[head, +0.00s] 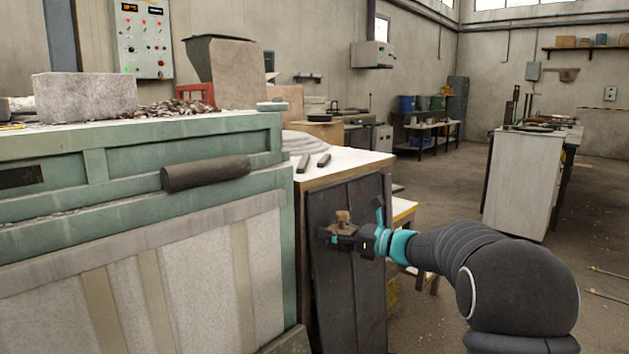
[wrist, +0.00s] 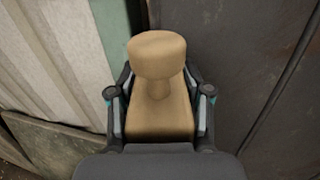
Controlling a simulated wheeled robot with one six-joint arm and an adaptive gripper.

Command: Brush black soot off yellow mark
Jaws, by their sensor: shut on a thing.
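My gripper (head: 338,238) is shut on a tan wooden piece with a rounded knob end, which looks like the brush (head: 343,217). In the wrist view the brush (wrist: 160,95) sits between both fingers, knob toward the top of the picture. Any bristles are hidden. The gripper is in front of a dark metal cabinet door, right of the green furnace-like bench (head: 190,142). I cannot make out a yellow mark with black soot; pale tan vertical strips (head: 245,275) show on the bench's lower front panel.
A dark cylindrical handle (head: 206,173) sticks out from the bench front. A side table (head: 345,160) with two dark bars stands over the dark cabinet (head: 345,270). Open floor (head: 440,190) lies to the right, before a white cabinet (head: 522,180).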

